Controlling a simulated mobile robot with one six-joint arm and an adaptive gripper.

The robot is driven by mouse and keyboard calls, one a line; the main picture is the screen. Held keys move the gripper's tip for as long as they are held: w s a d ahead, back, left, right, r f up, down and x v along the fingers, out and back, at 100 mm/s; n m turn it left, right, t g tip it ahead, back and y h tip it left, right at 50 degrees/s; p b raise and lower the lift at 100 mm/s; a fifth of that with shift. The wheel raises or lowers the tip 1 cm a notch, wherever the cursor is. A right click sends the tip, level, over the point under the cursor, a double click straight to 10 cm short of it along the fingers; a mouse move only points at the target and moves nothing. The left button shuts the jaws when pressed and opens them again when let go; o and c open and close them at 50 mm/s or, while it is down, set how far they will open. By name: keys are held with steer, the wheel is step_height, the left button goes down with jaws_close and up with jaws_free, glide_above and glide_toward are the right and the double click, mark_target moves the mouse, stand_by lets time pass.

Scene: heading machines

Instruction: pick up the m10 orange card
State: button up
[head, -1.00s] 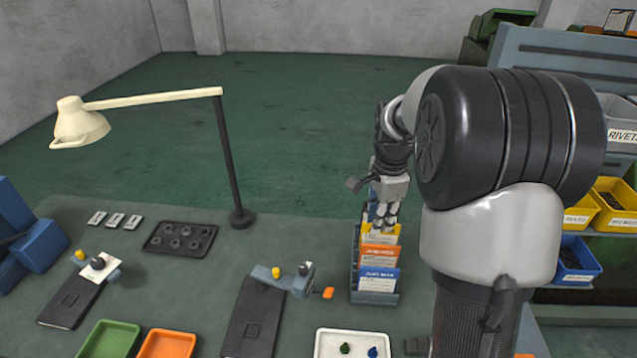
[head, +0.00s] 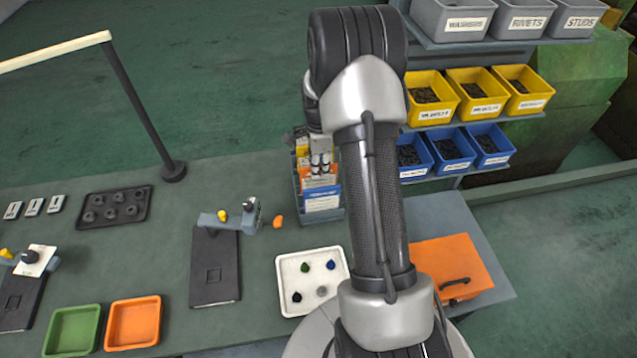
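A card rack (head: 337,214) stands on the bench below my arm and holds several coloured cards. An orange card (head: 309,183) sits upright in it, between a yellow card (head: 301,143) behind and a blue-and-white card (head: 322,200) in front. The lettering is too small to read, so I cannot tell which card is m10. My gripper (head: 320,170) is over the rack, its fingertips in front of the orange card's upper part in the picture. I cannot tell whether they touch it or are closed. My arm hides part of the rack.
A white tray (head: 287,262) with small coloured pieces lies in front of the rack. A clamp-like fixture (head: 235,217) stands left of it. Yellow bins (head: 430,112) and blue bins (head: 446,169) are on shelves at right. An orange box (head: 455,265) is at right.

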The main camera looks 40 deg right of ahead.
mark_target(319, 183)
step_height(319, 183, down, 5)
steer(key=shift+w+f, duration=0.15)
steer(key=shift+f, duration=0.05)
steer(key=shift+c, duration=0.3)
jaws_close()
